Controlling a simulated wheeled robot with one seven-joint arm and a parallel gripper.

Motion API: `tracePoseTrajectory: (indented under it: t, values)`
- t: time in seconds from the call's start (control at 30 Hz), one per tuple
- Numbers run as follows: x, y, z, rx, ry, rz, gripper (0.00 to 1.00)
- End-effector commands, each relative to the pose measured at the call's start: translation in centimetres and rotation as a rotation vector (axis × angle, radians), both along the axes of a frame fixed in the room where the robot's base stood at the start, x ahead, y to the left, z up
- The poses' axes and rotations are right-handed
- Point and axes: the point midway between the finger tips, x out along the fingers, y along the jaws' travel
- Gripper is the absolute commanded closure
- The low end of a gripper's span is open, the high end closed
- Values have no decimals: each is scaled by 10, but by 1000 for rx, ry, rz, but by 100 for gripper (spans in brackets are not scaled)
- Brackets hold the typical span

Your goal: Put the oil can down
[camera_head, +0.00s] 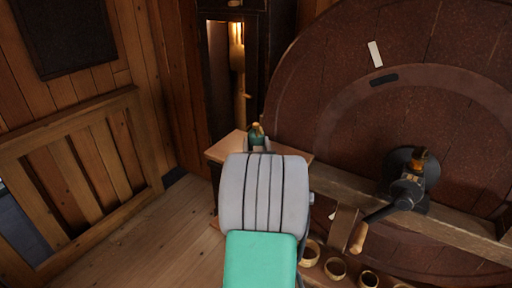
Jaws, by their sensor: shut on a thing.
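The oil can (257,133), small and dark green with a brass-coloured top, shows just beyond my arm. My gripper (257,145) is shut on it; only small grey parts of the gripper show on either side of the can. The lower part of the can is hidden behind my grey and green arm link. The can appears over or near a wooden stand top (228,146). I cannot tell whether its base touches that top.
A large reddish-brown wheel (300,110) fills the right side. Its dark hub and crank, with a wooden handle (357,237), project in front of a beam (460,231). A wooden gate (75,180) stands left; floor (150,240) between is clear.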

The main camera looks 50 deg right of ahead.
Motion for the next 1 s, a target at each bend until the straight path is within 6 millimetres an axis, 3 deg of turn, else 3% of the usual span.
tracePoseTrajectory:
  t: [0.27, 0.3, 0.57, 0.87, 1.0]
  values:
    - [0, 0, -1, -3, -1, 0, 87]
    - [0, 0, -2, -1, 0, 0, 46]
    - [0, 0, -1, -1, -1, 0, 25]
    - [0, 0, 4, 0, 0, 0, 25]
    - [-14, 14, 2, -3, -1, -2, 25]
